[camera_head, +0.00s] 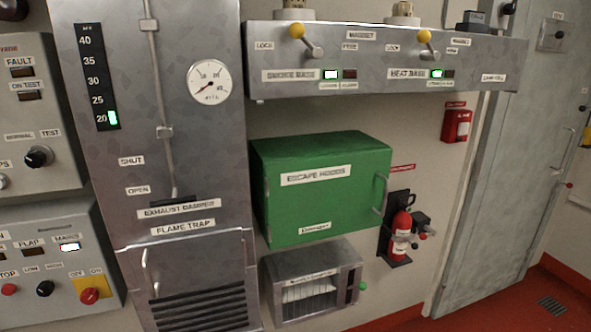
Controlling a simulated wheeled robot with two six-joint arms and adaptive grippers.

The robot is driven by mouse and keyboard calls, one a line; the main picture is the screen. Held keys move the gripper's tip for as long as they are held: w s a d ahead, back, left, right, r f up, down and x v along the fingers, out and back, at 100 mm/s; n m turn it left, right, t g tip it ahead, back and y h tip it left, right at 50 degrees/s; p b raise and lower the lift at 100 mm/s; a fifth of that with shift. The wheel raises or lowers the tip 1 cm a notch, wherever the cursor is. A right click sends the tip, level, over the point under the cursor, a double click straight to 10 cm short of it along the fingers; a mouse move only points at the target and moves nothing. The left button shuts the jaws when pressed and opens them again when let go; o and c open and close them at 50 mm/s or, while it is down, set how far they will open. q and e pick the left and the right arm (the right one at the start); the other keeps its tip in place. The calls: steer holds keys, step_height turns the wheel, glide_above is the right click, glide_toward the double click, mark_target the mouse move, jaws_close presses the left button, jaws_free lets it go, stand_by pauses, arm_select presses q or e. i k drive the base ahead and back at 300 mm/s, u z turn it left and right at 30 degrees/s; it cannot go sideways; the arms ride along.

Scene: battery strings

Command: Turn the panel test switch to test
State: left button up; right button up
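The panel test switch (39,157) is a round black knob on the grey panel (15,110) at the upper left edge of the head view. The labels NORMAL and TEST stand above it, NORMAL to the left and TEST to the right. The knob's pointer is too small to read for certain. Above it, the ON TEST lamp (30,96) and the FAULT lamp (23,72) look dark. The panel's left part is cut off by the picture edge. Neither of my grippers shows in this view.
A lower panel (60,265) has a red rotary switch (90,295) on yellow. Right of the panels stand a tall metal exhaust damper unit (185,110), a green escape hoods box (325,185), a fire extinguisher (401,232) and a grey door (500,180). Red floor shows at lower right.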

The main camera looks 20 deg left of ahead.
mark_target(35, 159)
steer(key=u, duration=1.1)
steer(key=i, duration=1)
steer(key=u, duration=0.8)
